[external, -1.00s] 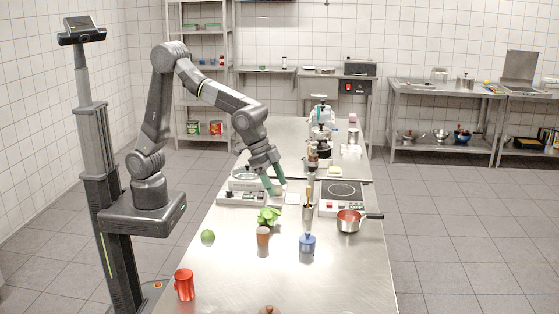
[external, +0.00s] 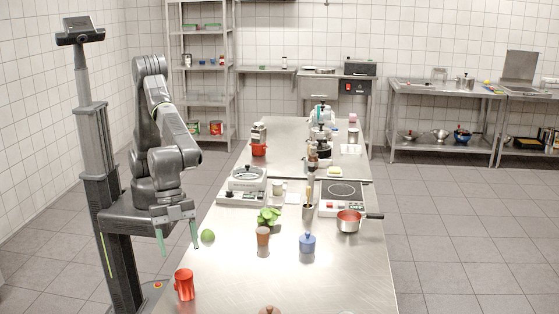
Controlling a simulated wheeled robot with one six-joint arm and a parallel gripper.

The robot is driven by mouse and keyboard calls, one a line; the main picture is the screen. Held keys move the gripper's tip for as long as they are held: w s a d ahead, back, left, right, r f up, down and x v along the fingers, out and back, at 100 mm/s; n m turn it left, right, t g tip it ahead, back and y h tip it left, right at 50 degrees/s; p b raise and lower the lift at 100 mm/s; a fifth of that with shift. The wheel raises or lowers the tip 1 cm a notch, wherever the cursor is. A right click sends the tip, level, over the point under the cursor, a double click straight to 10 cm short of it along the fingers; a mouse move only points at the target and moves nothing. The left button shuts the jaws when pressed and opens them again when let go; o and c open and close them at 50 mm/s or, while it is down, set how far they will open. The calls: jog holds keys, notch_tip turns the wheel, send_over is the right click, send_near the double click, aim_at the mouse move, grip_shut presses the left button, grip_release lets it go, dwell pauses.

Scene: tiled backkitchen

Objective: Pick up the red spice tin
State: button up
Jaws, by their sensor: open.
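A red cup-like container (external: 184,285) stands upright at the near left edge of the steel table. It is the largest red thing close to me, but I cannot tell whether it is the spice tin. My gripper (external: 178,236) has greenish fingers spread wide apart and points down. It is empty. In the picture it is above the red container and left of the green lime (external: 208,236), apart from both. A smaller red pot (external: 258,150) stands at the table's far left.
A potted plant (external: 263,236), a blue lidded jar (external: 307,244) and a red-sided saucepan (external: 348,222) stand across the middle of the steel table (external: 270,280). The near table is mostly clear.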

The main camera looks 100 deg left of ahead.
aim_at(183, 272)
jog(key=x, duration=0.4)
jog(key=shift+w+d+f, duration=0.1)
jog(key=shift+d+f, duration=0.1)
jog(key=shift+f, duration=0.15)
jog(key=shift+s+p+x, duration=0.15)
jog(key=shift+p+x, duration=0.45)
jog(key=shift+x, duration=0.75)
jog(key=shift+s+p+x, duration=0.15)
jog(key=shift+p+x, duration=0.45)
jog(key=shift+x, duration=0.75)
jog(key=shift+a+f, duration=0.1)
jog(key=shift+c, duration=0.2)
jog(key=c, duration=1)
